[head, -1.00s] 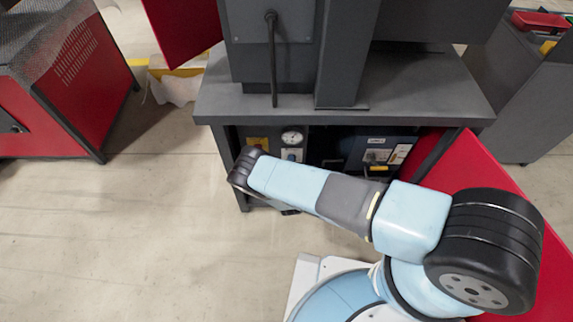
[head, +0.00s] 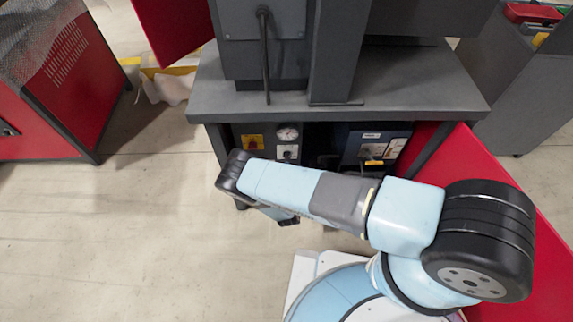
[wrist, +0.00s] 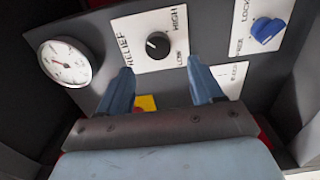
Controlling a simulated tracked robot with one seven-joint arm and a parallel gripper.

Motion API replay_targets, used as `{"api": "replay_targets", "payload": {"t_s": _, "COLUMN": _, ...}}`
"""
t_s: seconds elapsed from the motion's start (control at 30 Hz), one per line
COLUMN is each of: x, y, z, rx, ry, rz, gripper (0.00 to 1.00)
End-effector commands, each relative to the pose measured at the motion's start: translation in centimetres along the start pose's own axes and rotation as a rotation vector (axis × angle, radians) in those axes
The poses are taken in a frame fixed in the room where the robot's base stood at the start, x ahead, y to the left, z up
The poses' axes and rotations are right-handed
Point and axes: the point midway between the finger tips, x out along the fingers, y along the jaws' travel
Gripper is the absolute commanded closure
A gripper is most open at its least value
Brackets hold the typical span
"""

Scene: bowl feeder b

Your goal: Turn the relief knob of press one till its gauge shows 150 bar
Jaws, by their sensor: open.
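The relief knob (wrist: 158,45) is round and black, on a white plate (wrist: 142,60) marked RELIEF, LOW and HIGH. The pressure gauge (wrist: 65,62) is white and round, left of that plate; its numbers are too small to read. In the head view, the gauge (head: 288,134) and the plate (head: 287,153) show under the press table. My gripper (wrist: 158,72) is open and empty in the wrist view, its two blue fingers apart on either side below the knob, not around it. In the head view my arm mostly hides the gripper.
A blue lock knob (wrist: 267,31) sits on another plate to the right. A yellow plate with a red switch (head: 252,142) is left of the gauge. The press table (head: 420,88) overhangs the panel. A red door (head: 425,150) stands at the right.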

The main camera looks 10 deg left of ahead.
Motion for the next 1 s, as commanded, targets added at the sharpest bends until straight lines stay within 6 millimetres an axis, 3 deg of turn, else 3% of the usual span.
{"api": "replay_targets", "payload": {"t_s": 0.2, "x": -4.3, "y": -0.1, "z": -0.1, "rx": -0.001, "ry": 0.001, "rz": -0.002, "gripper": 0.34}}
{"api": "replay_targets", "payload": {"t_s": 0.43, "x": -7.2, "y": -0.1, "z": -0.1, "rx": -0.001, "ry": 0.000, "rz": -0.002, "gripper": 0.34}}
{"api": "replay_targets", "payload": {"t_s": 1.0, "x": -7.9, "y": -0.1, "z": 0.0, "rx": 0.000, "ry": -0.001, "rz": -0.001, "gripper": 0.34}}
